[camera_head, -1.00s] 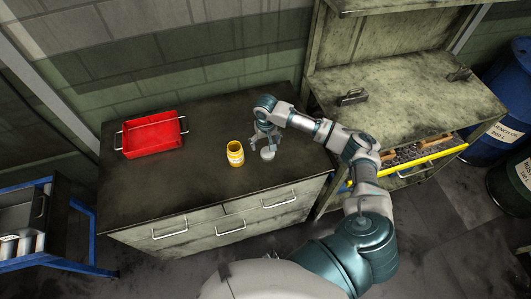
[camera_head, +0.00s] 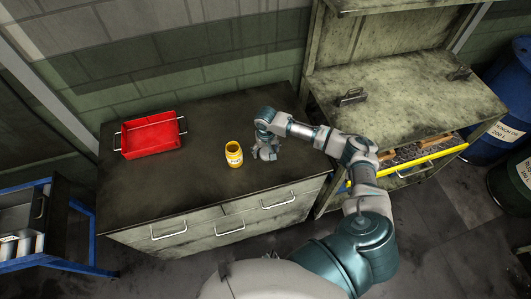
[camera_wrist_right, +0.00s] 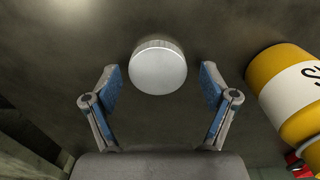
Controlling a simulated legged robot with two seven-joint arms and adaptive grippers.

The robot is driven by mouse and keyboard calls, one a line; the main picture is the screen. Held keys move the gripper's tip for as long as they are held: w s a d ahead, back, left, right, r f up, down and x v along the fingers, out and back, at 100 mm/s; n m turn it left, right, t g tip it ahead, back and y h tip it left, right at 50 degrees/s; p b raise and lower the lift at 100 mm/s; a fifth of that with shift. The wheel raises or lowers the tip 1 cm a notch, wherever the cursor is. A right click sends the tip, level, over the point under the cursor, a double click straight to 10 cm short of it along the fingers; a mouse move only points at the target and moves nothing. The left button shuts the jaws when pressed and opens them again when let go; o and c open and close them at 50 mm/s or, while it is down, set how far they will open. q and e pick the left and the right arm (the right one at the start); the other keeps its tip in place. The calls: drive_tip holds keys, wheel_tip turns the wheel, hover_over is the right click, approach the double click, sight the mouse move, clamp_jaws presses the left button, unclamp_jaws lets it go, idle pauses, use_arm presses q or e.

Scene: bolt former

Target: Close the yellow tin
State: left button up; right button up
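The yellow tin (camera_head: 234,154) stands upright and open-topped on the dark cabinet top, with a white label. In the right wrist view the tin (camera_wrist_right: 290,85) is at the right edge, outside my fingers. A round pale lid (camera_wrist_right: 159,68) lies on the surface in the right wrist view, between and just beyond my fingertips. In the head view the lid is mostly hidden by the gripper. My right gripper (camera_head: 266,153) is just right of the tin, pointing down over the lid. Its blue-padded fingers (camera_wrist_right: 160,82) are open and hold nothing. My left gripper is not in view.
A red tray (camera_head: 152,136) sits at the back left of the cabinet top (camera_head: 190,190). A green workbench (camera_head: 405,95) with an open yellow-fronted drawer (camera_head: 410,163) stands to the right. The cabinet top in front of the red tray is clear.

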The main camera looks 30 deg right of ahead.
sight(266, 152)
drive_tip(key=shift+d+f, duration=0.1)
drive_tip(key=shift+d, duration=0.25)
drive_tip(key=c, duration=0.5)
drive_tip(key=shift+o, duration=0.2)
drive_tip(key=shift+a, duration=0.2)
drive_tip(key=shift+a+r, duration=0.15)
drive_tip(key=shift+r, duration=0.3)
wheel_tip(266, 152, up, 3)
drive_tip(key=s+a, duration=0.3)
drive_tip(key=s, duration=0.1)
drive_tip(key=s+a, duration=0.4)
drive_tip(key=s+a+r, duration=0.1)
drive_tip(key=s+a, duration=0.2)
drive_tip(key=shift+s+a+r, duration=0.1)
drive_tip(key=shift+s+a, duration=0.2)
drive_tip(key=shift+s, duration=0.1)
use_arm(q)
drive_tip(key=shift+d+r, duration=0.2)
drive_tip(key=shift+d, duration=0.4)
use_arm(e)
drive_tip(key=shift+d, duration=0.2)
